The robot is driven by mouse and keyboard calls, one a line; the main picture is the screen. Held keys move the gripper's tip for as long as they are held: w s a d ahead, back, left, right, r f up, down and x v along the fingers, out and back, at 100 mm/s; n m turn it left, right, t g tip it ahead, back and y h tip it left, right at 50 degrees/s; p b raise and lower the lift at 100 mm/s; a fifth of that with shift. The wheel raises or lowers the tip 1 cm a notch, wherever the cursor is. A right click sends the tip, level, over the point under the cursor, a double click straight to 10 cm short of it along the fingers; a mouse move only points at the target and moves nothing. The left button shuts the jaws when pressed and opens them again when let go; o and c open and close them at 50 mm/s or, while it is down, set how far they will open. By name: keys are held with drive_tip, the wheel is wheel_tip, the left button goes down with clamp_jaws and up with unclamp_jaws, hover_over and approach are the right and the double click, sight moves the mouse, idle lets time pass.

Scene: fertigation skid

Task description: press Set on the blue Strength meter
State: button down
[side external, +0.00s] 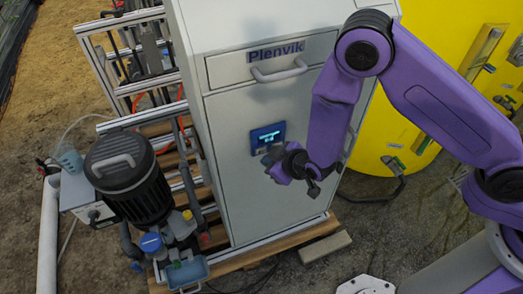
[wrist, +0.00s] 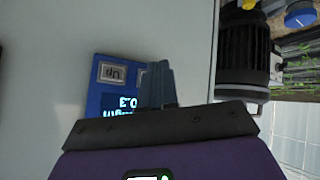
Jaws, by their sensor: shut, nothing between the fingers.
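The blue Strength meter (side external: 267,136) is set in the front of the pale cabinet, its small display lit. In the wrist view the meter (wrist: 92,99) appears upside down, with its display (wrist: 122,107) showing digits that look like 0.3 and part of the word Strength. One grey button (wrist: 110,73) with a short label is clear; a second button (wrist: 142,74) is partly hidden behind my fingers. My gripper (wrist: 158,66) is shut and empty, its fingertips in front of the meter's button side. In the side view my gripper (side external: 268,158) is at the meter's lower edge; contact cannot be told.
A cabinet drawer with a handle (side external: 280,72) is above the meter. A black motor (side external: 128,178) with pipes stands to the left, and a yellow tank (side external: 440,60) to the right. The cabinet face below the meter is bare.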

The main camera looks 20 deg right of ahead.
drive_tip(key=shift+w, duration=0.2)
drive_tip(key=shift+w, duration=0.25)
drive_tip(key=shift+w, duration=0.35)
idle(0.6)
drive_tip(key=shift+s, duration=0.8)
drive_tip(key=shift+s, duration=2.5)
drive_tip(key=shift+r, duration=0.1)
